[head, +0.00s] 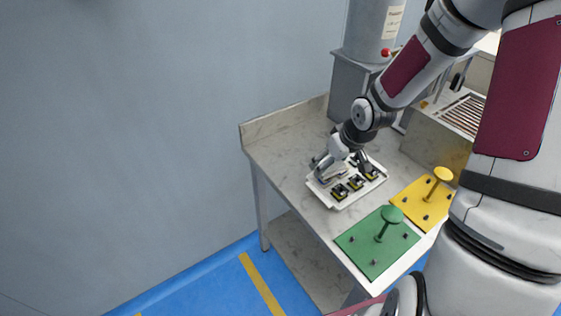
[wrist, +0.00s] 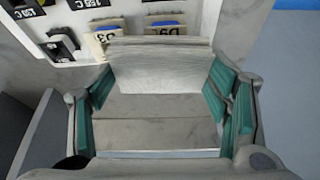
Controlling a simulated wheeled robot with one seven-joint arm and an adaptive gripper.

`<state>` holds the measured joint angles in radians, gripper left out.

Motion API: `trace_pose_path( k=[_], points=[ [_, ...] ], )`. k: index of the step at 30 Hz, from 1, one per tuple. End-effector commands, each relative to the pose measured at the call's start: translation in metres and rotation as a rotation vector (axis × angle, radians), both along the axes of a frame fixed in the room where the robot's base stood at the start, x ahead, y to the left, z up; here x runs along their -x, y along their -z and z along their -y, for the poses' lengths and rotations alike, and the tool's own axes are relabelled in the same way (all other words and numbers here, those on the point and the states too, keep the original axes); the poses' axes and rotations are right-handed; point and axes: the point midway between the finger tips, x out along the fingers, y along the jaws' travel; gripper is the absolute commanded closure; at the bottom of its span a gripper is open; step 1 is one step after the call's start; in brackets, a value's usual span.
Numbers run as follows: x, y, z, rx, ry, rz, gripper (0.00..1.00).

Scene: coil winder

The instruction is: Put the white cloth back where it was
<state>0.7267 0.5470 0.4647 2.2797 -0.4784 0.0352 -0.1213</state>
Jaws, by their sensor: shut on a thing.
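The white cloth (wrist: 160,68) is a pale, folded, block-like piece between the teal finger pads of my gripper (wrist: 160,85) in the wrist view. My gripper is shut on it. In the head view my gripper (head: 324,164) is low over the left end of a white tray (head: 341,206) on the marble-look bench. The cloth cannot be clearly made out there. In the wrist view the cloth's far edge is just below two beige blocks (wrist: 106,38) with blue tops in the tray. Whether the cloth touches the tray cannot be told.
The tray also holds several black-and-yellow parts (head: 355,182). A green plate with a knob (head: 378,246) and a yellow plate with a knob (head: 424,203) lie nearer the bench's front right. A grey cylinder (head: 374,27) stands behind. The bench's left end (head: 271,150) is clear.

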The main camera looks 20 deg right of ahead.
Motion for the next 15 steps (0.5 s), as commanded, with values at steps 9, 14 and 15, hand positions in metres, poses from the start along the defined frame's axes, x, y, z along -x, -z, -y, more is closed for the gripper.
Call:
trace_pose_path(
  k=[9, 14, 15],
  points=[
    [-0.023, 0.008, -0.032, 0.001, -0.089, 0.001, 0.56],
    [-0.056, 0.012, -0.054, 0.002, -0.088, 0.001, 0.56],
    [-0.064, 0.013, -0.059, 0.001, -0.087, 0.001, 0.56]
  ],
)
